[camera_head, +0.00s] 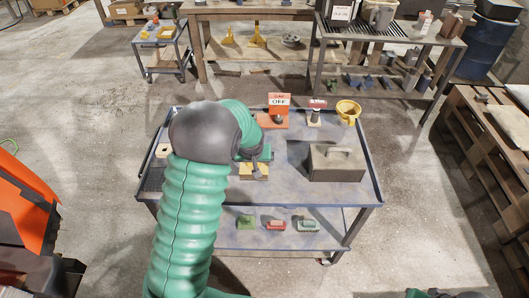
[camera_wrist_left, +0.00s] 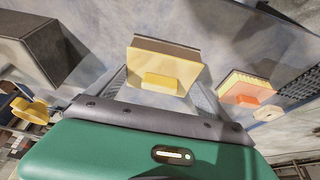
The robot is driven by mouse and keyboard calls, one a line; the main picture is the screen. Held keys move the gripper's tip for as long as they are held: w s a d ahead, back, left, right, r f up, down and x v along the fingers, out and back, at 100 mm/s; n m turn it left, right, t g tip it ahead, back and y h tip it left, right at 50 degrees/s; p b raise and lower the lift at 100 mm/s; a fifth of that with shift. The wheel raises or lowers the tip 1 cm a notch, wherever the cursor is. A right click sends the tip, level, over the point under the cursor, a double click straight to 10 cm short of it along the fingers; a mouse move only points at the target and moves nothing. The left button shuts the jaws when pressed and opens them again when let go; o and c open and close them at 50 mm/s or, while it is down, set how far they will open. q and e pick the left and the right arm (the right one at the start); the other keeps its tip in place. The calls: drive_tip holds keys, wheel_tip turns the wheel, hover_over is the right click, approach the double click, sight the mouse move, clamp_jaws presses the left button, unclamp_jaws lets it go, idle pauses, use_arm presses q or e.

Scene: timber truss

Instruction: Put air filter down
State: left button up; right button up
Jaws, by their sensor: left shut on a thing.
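The air filter, a yellow block with a small raised yellow part (camera_wrist_left: 165,62), sits between the two fingers of my left gripper (camera_wrist_left: 163,92) in the left wrist view. In the head view, the yellow block (camera_head: 254,173) shows just below my left gripper (camera_head: 262,157), over the blue-grey cart top (camera_head: 285,195). My left gripper is shut on it. I cannot tell whether its underside touches the cart top. Only green and dark parts of my right arm (camera_head: 440,293) show at the bottom right edge; its fingers are not clear.
A dark metal box (camera_head: 337,163) stands on the cart's right side. An orange stand with a sign (camera_head: 278,112), a small red-topped item (camera_head: 315,112) and a yellow cup (camera_head: 348,110) are at the back. The cart top's front middle is clear.

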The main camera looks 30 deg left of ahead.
use_arm(q)
drive_tip(key=w, duration=0.2)
drive_tip(key=w+f, duration=0.1)
drive_tip(key=w, duration=0.5)
drive_tip(key=shift+w+a+f+p, duration=0.2)
drive_tip(key=shift+a+p, duration=0.05)
drive_tip(key=shift+p, duration=0.1)
drive_tip(key=f, duration=0.3)
drive_tip(key=shift+s, duration=0.25)
drive_tip(key=shift+w+a, duration=0.1)
drive_tip(key=o, duration=1.8)
drive_tip(key=shift+w+f, duration=0.1)
drive_tip(key=shift+f, duration=0.05)
drive_tip(key=v, duration=1.2)
drive_tip(key=s+d+m, duration=0.2)
drive_tip(key=s+d, duration=0.3)
drive_tip(key=s, duration=0.2)
drive_tip(key=s+d+m+g+h, duration=0.1)
drive_tip(key=s+d+m, duration=0.1)
drive_tip(key=s+d, duration=0.3)
drive_tip(key=s+d+f+m+h, duration=0.1)
drive_tip(key=s+d+m, duration=0.1)
drive_tip(key=s+d, duration=0.4)
drive_tip(key=shift+s, duration=2.4)
